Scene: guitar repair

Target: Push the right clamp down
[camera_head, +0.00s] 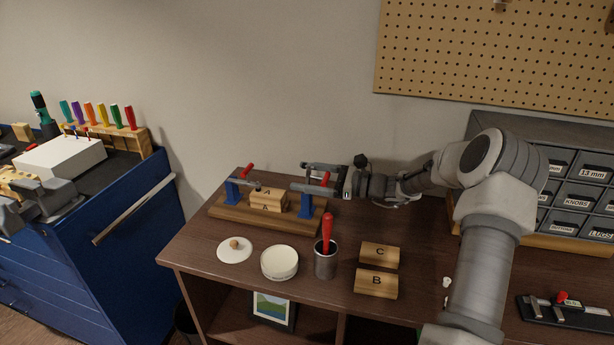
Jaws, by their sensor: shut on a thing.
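A wooden clamping fixture (262,221) stands at the back left of the brown workbench. Its left clamp (233,190) has a blue base and a red handle tilted up. Its right clamp (309,207) also has a blue base, with a grey arm reaching left toward block A (267,199). My gripper (323,178) comes in from the right and is shut on the right clamp's red handle, which is partly hidden by the fingers. Block A sits on the fixture between the two clamps. Whether the clamp's tip touches the block is too small to tell.
A white lid (234,250), a round white container (279,263) and a metal cup (325,264) with a red-handled tool stand in front of the fixture. Blocks C (380,255) and B (376,283) lie to their right. A drawer cabinet (573,190) stands at right.

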